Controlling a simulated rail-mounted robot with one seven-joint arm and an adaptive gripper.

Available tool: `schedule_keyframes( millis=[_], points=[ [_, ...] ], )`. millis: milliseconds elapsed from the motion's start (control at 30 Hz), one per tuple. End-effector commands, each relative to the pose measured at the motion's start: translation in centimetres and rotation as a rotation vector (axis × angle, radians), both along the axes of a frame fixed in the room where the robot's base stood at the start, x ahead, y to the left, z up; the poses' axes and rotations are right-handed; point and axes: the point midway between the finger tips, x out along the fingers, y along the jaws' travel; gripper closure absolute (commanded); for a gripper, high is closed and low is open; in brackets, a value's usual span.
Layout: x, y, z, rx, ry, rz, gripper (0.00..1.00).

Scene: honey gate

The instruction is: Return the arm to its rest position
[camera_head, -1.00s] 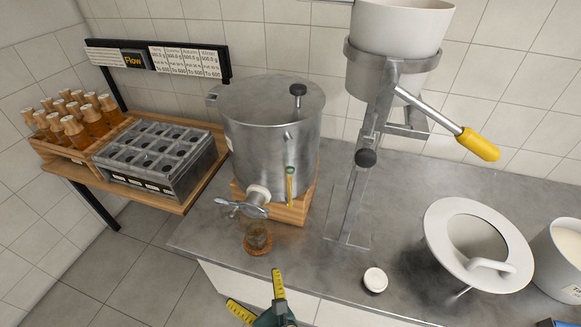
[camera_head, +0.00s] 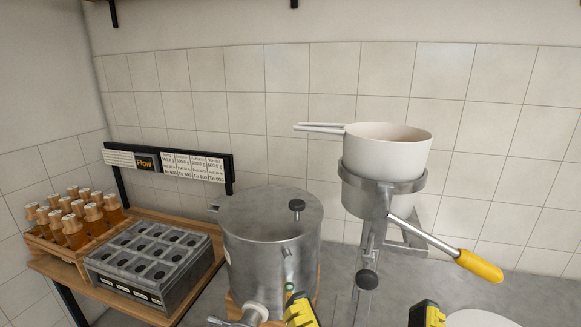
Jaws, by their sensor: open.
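My gripper (camera_head: 363,316) shows at the bottom edge of the head view, with its two yellow-and-black fingers spread wide apart. Nothing shows between the fingers. The left finger is in front of the lower right side of the steel honey tank (camera_head: 270,245). The right finger stands over the grey counter, left of a white round lid (camera_head: 482,318). The rest of my arm is below the picture and hidden. The tank's tap (camera_head: 250,314) shows partly at the bottom edge.
A stand (camera_head: 368,240) holds a white pot (camera_head: 388,150) and has a yellow-handled lever (camera_head: 478,266). At the left, a wooden shelf (camera_head: 190,222) carries a grey compartment rack (camera_head: 150,262) and a crate of amber bottles (camera_head: 75,222).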

Motion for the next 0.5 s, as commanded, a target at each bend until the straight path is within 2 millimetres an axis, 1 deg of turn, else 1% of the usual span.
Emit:
schedule_keyframes(
  millis=[33, 67, 100, 133, 267, 300, 367, 400, 467, 500],
  points=[
    [0.1, -0.2, -0.3, -0.111, 0.014, -0.051, 0.00],
    [0.2, -0.1, -0.3, -0.184, 0.019, -0.078, 0.00],
    [0.1, -0.1, 2.2, -0.219, 0.016, -0.091, 0.00],
    [0.1, -0.1, 3.9, -0.212, 0.017, -0.088, 0.00],
    [0.2, -0.1, 8.7, -0.207, 0.018, -0.085, 0.00],
    [0.2, -0.1, 10.3, -0.206, 0.018, -0.084, 0.00],
    [0.2, -0.1, 12.8, -0.205, 0.018, -0.083, 0.00],
    [0.2, -0.1, 14.5, -0.205, 0.018, -0.083, 0.00],
    [0.2, -0.1, 17.3, -0.204, 0.018, -0.083, 0.00],
    [0.2, -0.1, 19.1, -0.203, 0.018, -0.082, 0.00]
  ],
)
